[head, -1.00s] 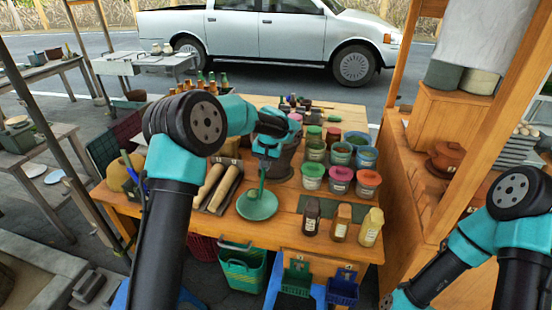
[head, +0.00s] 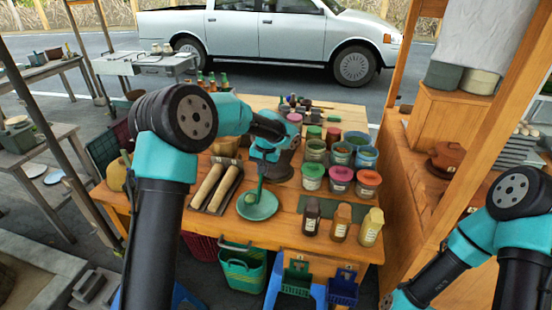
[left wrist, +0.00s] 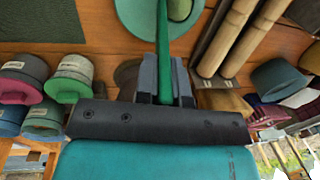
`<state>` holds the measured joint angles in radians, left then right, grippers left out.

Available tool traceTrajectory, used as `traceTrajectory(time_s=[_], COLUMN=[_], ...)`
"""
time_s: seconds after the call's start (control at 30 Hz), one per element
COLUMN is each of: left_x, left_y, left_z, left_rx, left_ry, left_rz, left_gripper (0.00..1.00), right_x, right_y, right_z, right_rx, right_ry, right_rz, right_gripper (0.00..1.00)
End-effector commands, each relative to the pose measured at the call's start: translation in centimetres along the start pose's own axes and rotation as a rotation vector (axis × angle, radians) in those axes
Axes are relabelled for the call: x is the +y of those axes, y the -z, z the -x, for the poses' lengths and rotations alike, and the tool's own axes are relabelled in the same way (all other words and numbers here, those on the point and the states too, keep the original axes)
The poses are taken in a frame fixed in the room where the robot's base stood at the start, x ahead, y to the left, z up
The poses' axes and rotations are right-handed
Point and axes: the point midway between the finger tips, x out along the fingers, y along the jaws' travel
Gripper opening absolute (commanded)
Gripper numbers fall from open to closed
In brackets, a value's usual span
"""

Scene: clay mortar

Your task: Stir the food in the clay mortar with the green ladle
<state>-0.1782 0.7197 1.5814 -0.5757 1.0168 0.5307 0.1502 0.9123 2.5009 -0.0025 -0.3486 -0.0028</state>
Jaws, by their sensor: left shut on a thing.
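My left gripper (head: 264,154) is shut on the handle of the green ladle (head: 260,186), pointing down above the wooden table. It also shows in the left wrist view (left wrist: 165,82), with the ladle handle (left wrist: 163,40) between its fingers. The ladle's bowl end is over the round green plate (head: 262,211); I cannot tell whether it touches it. The dark clay mortar (head: 284,166) stands just behind the gripper, partly hidden by it; its food cannot be made out.
A tray with two wooden rolling pins (head: 209,186) lies left of the plate. Several lidded tubs (head: 340,180) stand right of the mortar, and small bottles (head: 340,222) stand near the front right edge. Green and blue baskets are below the table.

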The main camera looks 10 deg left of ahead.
Motion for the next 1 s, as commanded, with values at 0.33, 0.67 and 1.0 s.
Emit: traceTrajectory(time_s=[0.33,0.67,1.0], left_x=[0.1,1.4,1.5], left_y=[-0.1,1.2,1.3], left_z=[0.0,0.2,0.2], left_rx=[0.001,0.002,0.001], left_ry=[0.000,0.000,0.000], left_rz=[0.000,-0.001,0.000], left_gripper=[0.00,0.00,0.00], right_x=[0.0,0.0,0.0], right_y=[0.0,0.0,0.0], right_z=[0.0,0.0,0.0], right_rx=[0.000,0.000,0.000], right_ry=[0.000,0.000,0.000], right_rz=[0.000,0.000,0.000], right_gripper=[0.33,0.33,0.33])
